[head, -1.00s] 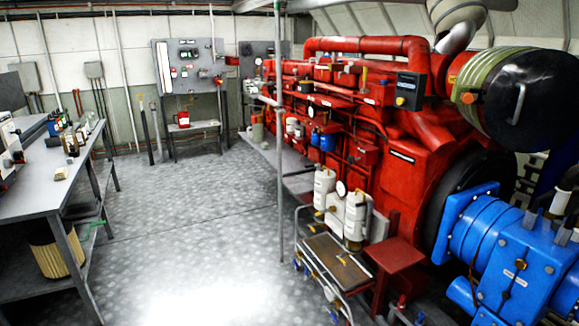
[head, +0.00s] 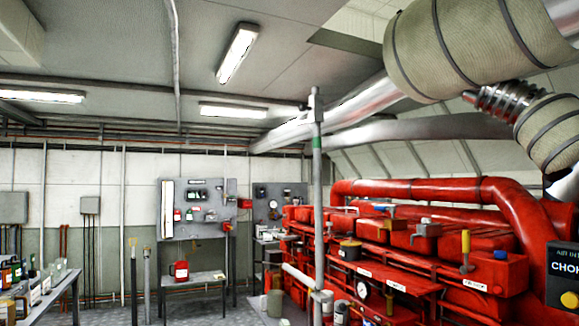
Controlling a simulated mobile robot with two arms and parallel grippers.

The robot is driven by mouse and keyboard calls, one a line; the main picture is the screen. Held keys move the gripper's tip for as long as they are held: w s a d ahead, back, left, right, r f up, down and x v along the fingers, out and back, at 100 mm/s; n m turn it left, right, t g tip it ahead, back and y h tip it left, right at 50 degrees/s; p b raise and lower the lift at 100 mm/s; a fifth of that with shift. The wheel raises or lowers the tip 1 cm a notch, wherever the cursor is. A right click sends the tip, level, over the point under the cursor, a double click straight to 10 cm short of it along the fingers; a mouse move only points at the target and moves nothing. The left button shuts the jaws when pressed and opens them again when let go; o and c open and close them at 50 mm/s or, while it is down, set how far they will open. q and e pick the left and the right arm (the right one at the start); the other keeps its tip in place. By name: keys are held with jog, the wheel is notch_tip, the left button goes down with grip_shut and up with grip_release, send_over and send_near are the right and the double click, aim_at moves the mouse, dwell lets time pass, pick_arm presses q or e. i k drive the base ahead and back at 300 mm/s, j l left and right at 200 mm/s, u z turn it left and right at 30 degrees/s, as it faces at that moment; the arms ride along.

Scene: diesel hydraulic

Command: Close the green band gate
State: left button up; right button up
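A green band (head: 317,144) wraps a thin vertical grey pipe (head: 318,210) that stands left of the red engine. A small grey fitting (head: 316,100) sits at the pipe's top, above the band. A gate handle on it is too small to make out, and I cannot tell whether it is open or shut. Neither of my grippers shows in the head view.
The red engine (head: 400,265) fills the right side, with large wrapped exhaust ducts (head: 470,45) overhead. A workbench (head: 60,290) with bottles stands at the left. A tool panel (head: 198,208) hangs on the back wall. Some floor shows between bench and engine.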

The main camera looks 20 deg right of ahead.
aim_at(317, 139)
jog(key=i+j+z, duration=1.05)
jog(key=j+z, duration=0.15)
jog(key=i+j+z, duration=0.25)
jog(key=j, duration=0.25)
jog(key=j+z, duration=0.3)
jog(key=j, duration=0.2)
